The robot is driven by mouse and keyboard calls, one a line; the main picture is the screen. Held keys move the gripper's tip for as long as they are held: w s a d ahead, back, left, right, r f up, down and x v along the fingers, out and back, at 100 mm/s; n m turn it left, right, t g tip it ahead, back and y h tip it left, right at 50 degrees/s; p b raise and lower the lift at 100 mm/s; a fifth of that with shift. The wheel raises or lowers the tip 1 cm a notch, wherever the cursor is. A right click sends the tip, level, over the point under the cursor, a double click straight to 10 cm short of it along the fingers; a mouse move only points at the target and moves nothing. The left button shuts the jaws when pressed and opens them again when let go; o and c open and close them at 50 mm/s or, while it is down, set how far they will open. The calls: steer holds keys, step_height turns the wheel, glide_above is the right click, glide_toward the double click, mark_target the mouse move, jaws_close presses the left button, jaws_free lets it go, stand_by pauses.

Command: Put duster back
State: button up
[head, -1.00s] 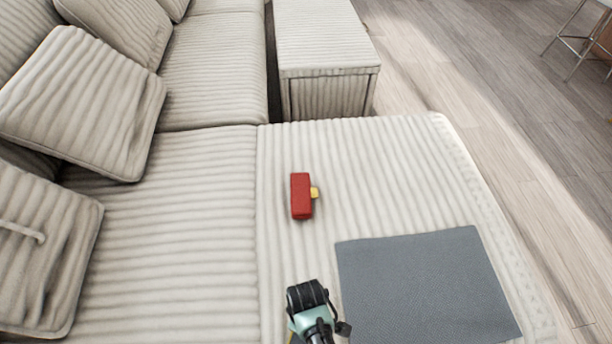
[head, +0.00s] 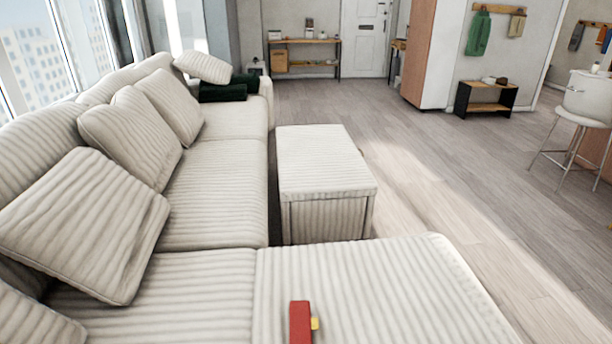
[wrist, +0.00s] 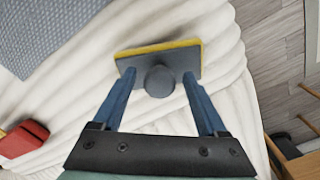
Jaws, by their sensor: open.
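In the wrist view, a flat grey block with a yellow edge and a round grey knob (wrist: 159,81) lies on the pale ribbed sofa; it looks like the duster. My gripper (wrist: 160,78) is open, its two blue fingers on either side of the knob, tips close to the grey block. I cannot tell whether they touch it. A red block with a small yellow part (head: 300,322) lies on the sofa seat at the bottom of the head view. It also shows at the left of the wrist view (wrist: 24,139). My gripper is outside the head view.
A grey mat (wrist: 45,25) lies on the sofa at the wrist view's upper left. A ribbed ottoman (head: 322,165) stands beyond the seat. Cushions (head: 85,225) line the sofa's left. Wooden floor (head: 440,180) is open to the right. A wall rack (head: 500,9) hangs at the back.

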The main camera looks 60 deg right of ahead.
step_height(320, 180, up, 12)
steer(key=p, duration=0.3)
steer(key=shift+w, duration=0.1)
